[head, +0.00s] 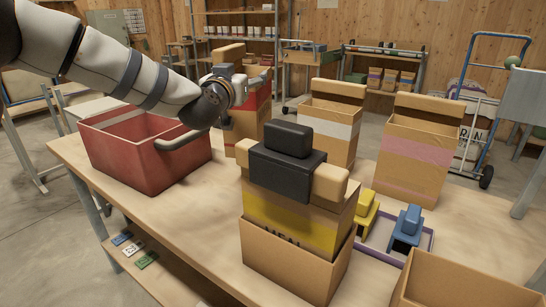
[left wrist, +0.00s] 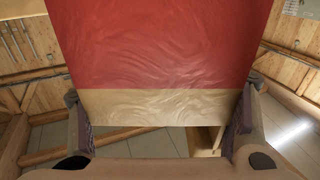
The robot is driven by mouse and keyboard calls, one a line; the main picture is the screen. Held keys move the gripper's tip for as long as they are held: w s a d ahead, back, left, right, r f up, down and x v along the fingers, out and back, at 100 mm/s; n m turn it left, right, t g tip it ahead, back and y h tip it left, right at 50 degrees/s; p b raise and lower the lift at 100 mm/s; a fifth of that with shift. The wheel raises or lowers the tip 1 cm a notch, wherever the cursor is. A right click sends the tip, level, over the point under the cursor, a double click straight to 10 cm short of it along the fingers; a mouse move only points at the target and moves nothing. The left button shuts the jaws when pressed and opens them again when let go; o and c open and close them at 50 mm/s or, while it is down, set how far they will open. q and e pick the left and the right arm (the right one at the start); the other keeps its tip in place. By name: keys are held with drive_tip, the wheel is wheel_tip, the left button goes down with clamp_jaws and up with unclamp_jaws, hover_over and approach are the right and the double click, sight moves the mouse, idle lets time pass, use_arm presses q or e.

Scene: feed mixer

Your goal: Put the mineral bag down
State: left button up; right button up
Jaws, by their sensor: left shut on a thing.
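My left gripper (head: 238,76) is shut on a paper bag with a red band (head: 256,100), which I take as the mineral bag. In the left wrist view, the red and tan face of this bag (left wrist: 160,50) fills the middle, between the two fingers of the left gripper (left wrist: 158,125). The bag is upright behind the red crate (head: 135,172), toward the back of the table (head: 185,225). My arm hides part of it. I cannot tell whether its bottom touches anything. My right gripper is not in view.
A yellow-banded meal bag (head: 285,212) with a black clip (head: 285,168) stands in an open carton (head: 285,265). White-banded (head: 330,130) and pink-banded (head: 415,150) packages stand behind. A purple tray (head: 428,240) holds yellow and blue clips. An open box (head: 470,285) is at front right.

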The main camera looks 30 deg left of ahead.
sight(244, 117)
use_arm(q)
wheel_tip(244, 117, down, 10)
drive_tip(key=shift+s+d+r+b, duration=0.1)
drive_tip(key=shift+b, duration=0.9)
drive_tip(key=shift+r, duration=0.2)
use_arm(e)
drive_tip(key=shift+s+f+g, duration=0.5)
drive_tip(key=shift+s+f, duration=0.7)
use_arm(q)
drive_tip(key=shift+f, duration=0.15)
drive_tip(key=o, duration=2)
drive_tip(key=shift+s+f, duration=0.1)
drive_tip(key=shift+f, duration=0.05)
drive_tip(key=shift+c, duration=0.2)
